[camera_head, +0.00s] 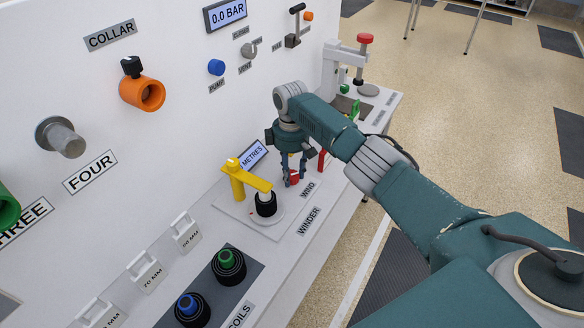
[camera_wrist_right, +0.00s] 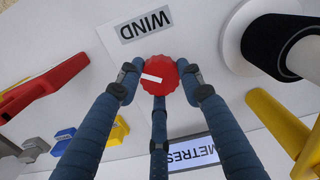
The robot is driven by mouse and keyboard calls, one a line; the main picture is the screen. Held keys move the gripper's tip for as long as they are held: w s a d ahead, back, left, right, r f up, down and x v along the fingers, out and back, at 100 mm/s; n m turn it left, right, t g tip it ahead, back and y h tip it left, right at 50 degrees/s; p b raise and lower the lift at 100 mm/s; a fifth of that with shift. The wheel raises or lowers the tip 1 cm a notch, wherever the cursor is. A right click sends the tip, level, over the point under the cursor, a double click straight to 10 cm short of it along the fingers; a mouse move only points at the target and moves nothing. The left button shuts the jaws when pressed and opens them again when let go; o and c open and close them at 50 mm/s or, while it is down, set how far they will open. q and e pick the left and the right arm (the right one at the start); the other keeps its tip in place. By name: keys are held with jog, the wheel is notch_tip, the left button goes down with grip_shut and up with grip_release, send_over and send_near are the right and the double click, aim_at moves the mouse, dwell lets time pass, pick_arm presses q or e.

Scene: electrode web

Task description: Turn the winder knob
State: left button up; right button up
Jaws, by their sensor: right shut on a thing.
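The winder knob (camera_wrist_right: 158,76) is red with a white pointer line and sits beside the WIND label (camera_wrist_right: 146,25). In the head view the knob (camera_head: 294,177) shows small and partly hidden between the fingers. My right gripper (camera_head: 292,172) reaches down onto it from above, and its blue fingers are shut around the knob's sides. In the right wrist view the right gripper (camera_wrist_right: 160,80) has two fingers on either side of the knob and one finger below it. The pointer line runs toward the left, slightly tilted. My left gripper is not in view.
Left of the gripper are a yellow arm (camera_head: 252,180) and a black coil (camera_head: 266,204) on the winder plate. A METRES display (camera_head: 253,156) stands behind. A red part (camera_head: 322,160) is close on the right. Two coils sit on a dark mat (camera_head: 247,276) nearer me.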

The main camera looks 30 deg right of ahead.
jog(key=m, duration=0.1)
jog(key=m+p, duration=0.1)
jog(key=m, duration=0.1)
jog(key=shift+w+a+r+m+p, duration=0.2)
jog(key=shift+w+a+m+p, duration=0.1)
jog(key=shift+a+m, duration=0.1)
jog(key=m+p, duration=0.1)
jog(key=m, duration=0.1)
jog(key=shift+d+m, duration=0.1)
jog(key=shift+m, duration=0.2)
jog(key=m, duration=0.3)
jog(key=shift+w+d+r+p, duration=0.1)
jog(key=shift+p, duration=0.3)
jog(key=shift+d+m, duration=0.15)
jog(key=shift+m, duration=0.85)
jog(key=shift+w+d, duration=0.1)
jog(key=o, duration=0.9)
jog(key=shift+o, duration=1.2)
jog(key=shift+f, duration=0.2)
